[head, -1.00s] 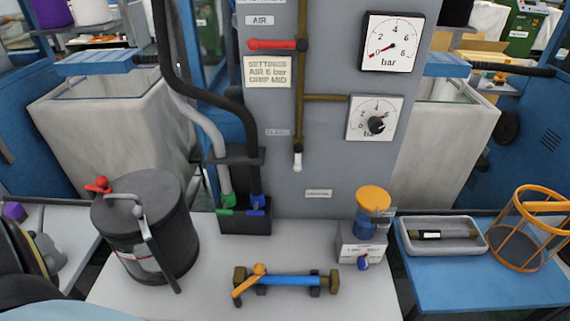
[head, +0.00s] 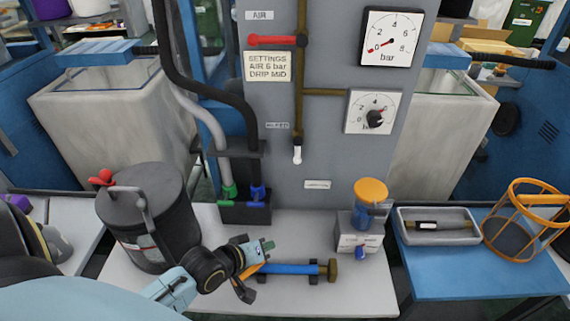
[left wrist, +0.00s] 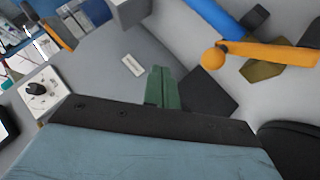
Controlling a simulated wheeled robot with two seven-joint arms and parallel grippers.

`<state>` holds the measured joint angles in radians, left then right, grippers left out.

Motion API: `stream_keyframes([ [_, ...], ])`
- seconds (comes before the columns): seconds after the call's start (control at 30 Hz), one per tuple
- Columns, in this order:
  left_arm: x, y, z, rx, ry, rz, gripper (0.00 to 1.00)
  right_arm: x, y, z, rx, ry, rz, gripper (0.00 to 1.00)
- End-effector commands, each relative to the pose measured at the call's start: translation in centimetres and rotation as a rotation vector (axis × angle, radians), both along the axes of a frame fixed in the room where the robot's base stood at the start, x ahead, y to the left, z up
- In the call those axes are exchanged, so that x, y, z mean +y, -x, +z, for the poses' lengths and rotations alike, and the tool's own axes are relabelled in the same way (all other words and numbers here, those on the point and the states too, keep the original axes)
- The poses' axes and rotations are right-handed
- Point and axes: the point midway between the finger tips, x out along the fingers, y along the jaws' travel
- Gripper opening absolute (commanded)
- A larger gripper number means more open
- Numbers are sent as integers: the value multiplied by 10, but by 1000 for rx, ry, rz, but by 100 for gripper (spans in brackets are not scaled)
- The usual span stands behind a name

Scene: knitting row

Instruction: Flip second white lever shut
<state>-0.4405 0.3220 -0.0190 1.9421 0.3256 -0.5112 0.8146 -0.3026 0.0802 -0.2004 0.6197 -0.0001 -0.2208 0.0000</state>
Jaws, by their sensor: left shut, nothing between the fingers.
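A white lever (head: 297,154) hangs straight down at the foot of the brass pipe on the grey panel; I see no second white lever clearly. A red lever (head: 274,41) points left from the same pipe, higher up. A blue pipe (head: 290,268) lies on the bench, and it also shows in the left wrist view (left wrist: 218,16). Its orange lever (left wrist: 270,53), with a round orange knob, is clear in the left wrist view and mostly hidden behind my gripper in the head view. My left gripper (head: 266,246) is shut and empty, its green fingertips (left wrist: 163,88) apart from the orange lever. My right gripper is out of view.
A dark lidded pot (head: 150,215) stands left, close to my left arm. A blue-and-orange oiler (head: 369,205) stands right on the bench. Two gauges (head: 390,37) (head: 374,112) are on the panel. A tray (head: 438,216) and orange basket (head: 525,222) are on the blue table.

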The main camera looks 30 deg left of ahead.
Motion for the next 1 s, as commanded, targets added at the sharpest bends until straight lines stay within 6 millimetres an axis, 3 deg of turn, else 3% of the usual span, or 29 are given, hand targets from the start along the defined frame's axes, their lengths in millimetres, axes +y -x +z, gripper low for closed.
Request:
stream_keyframes([
  [0.1,35,-32,39,-184,248,153,0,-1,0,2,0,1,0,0],
  [0.2,62,-49,72,-324,455,244,0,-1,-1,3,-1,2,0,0],
  [0.4,94,-62,113,-483,698,314,0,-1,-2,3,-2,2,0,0],
  [0.83,99,-64,119,-509,741,323,0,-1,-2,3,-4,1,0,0],
  [1.0,98,-77,120,-512,739,322,0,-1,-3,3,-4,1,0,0],
])
